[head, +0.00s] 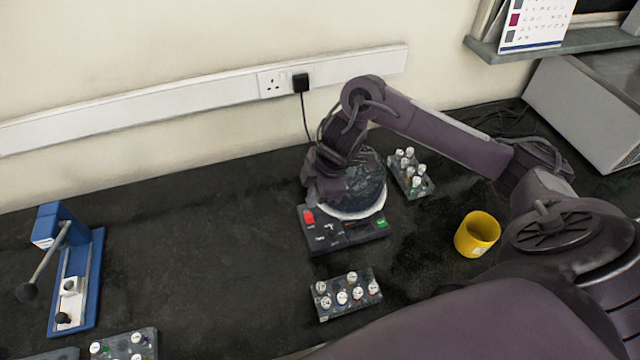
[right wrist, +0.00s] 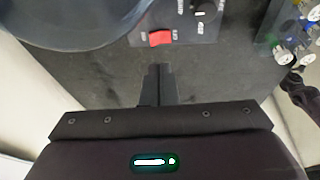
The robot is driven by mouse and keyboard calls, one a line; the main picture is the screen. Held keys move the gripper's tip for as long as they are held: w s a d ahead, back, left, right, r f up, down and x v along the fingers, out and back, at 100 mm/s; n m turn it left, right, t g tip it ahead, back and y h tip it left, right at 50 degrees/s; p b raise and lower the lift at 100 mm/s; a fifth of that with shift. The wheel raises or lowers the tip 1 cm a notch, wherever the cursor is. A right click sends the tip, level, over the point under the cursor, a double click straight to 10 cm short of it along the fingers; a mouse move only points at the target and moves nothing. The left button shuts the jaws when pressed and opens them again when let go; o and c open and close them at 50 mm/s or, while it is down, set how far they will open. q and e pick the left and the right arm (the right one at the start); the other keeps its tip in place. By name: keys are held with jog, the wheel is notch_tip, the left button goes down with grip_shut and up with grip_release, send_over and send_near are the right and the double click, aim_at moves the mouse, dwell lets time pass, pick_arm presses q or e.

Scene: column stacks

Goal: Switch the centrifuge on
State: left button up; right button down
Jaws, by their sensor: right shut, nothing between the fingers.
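The centrifuge (head: 345,238) stands on the dark bench, with a dark panel in front and a round lid with a pale rim. A red rocker switch (head: 308,217) is at the left of its panel, and a green mark is at the right. My right gripper (head: 318,190) is over the left part of the centrifuge, near the switch, and partly covers the lid. In the right wrist view the red switch (right wrist: 160,38), with lettering on either side, lies just beyond the shut, empty fingertips (right wrist: 158,70). My left gripper is not in view.
Vial racks stand in front (head: 345,294), behind right (head: 410,173) and at the bottom left (head: 125,347). A yellow mug (head: 477,234) is to the right. A blue lever device (head: 75,270) is at the left. A black plug (head: 300,83) sits in the wall socket. Bench left of the centrifuge is clear.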

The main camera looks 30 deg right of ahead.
aim_at(307, 215)
jog(key=x, duration=0.4)
jog(key=shift+w+d+f, duration=0.1)
jog(key=shift+d, duration=0.3)
jog(key=shift+w+d+f, duration=0.1)
jog(key=shift+f, duration=0.4)
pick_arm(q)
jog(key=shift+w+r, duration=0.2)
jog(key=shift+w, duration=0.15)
pick_arm(e)
jog(key=shift+f, duration=0.15)
jog(key=shift+f+p, duration=0.1)
jog(key=shift+p, duration=0.25)
jog(key=shift+w+d+f+p, duration=0.15)
jog(key=shift+w+f+p, duration=0.05)
jog(key=shift+w+p, duration=0.55)
jog(key=shift+s+f, duration=0.1)
jog(key=shift+f, duration=0.05)
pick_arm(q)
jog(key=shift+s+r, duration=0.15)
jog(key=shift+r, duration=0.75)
pick_arm(e)
jog(key=shift+s+f, duration=0.1)
